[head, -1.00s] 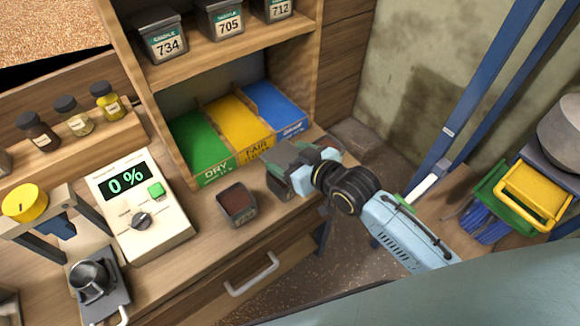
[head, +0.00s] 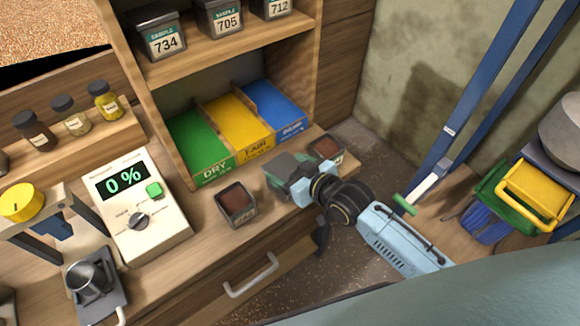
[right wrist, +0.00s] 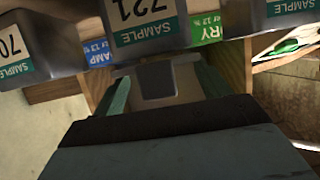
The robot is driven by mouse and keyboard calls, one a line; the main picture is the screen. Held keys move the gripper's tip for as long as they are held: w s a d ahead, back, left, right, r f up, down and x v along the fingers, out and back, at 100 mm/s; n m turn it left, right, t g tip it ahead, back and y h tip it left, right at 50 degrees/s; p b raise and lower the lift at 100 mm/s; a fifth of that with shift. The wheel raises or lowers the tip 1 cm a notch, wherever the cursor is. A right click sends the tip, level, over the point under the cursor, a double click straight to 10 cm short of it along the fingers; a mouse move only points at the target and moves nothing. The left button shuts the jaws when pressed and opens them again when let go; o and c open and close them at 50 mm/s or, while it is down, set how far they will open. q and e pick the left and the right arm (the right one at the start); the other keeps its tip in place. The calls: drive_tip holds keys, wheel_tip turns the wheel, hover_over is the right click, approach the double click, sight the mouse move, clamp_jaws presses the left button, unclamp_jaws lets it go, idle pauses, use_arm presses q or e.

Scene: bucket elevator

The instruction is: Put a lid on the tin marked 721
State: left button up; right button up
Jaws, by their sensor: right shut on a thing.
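The tin marked 721 (right wrist: 145,22) shows at the top centre of the right wrist view, just beyond my right fingers. In the head view, a tin (head: 273,187) in the middle of the bench row is mostly hidden under a flat grey lid (head: 279,167); its number cannot be read there. My right gripper (head: 298,180) is shut on the lid, a grey part of which shows between the fingers (right wrist: 162,84) in the right wrist view. The lid is over the middle tin; I cannot tell whether they touch. My left gripper is out of view.
Open tins with brown contents stand to the left (head: 236,203) and right (head: 326,149) of the middle tin. Green, yellow and blue bins (head: 240,130) are behind. Tins 734 (head: 161,40), 705 and 712 sit on the shelf. A meter (head: 140,205) reads 0 %.

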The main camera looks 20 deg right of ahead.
drive_tip(key=o, duration=1)
drive_tip(key=shift+r, duration=0.5)
drive_tip(key=p+v, duration=0.1)
drive_tip(key=v, duration=1.1)
drive_tip(key=shift+r+p, duration=0.1)
drive_tip(key=shift+p, duration=0.25)
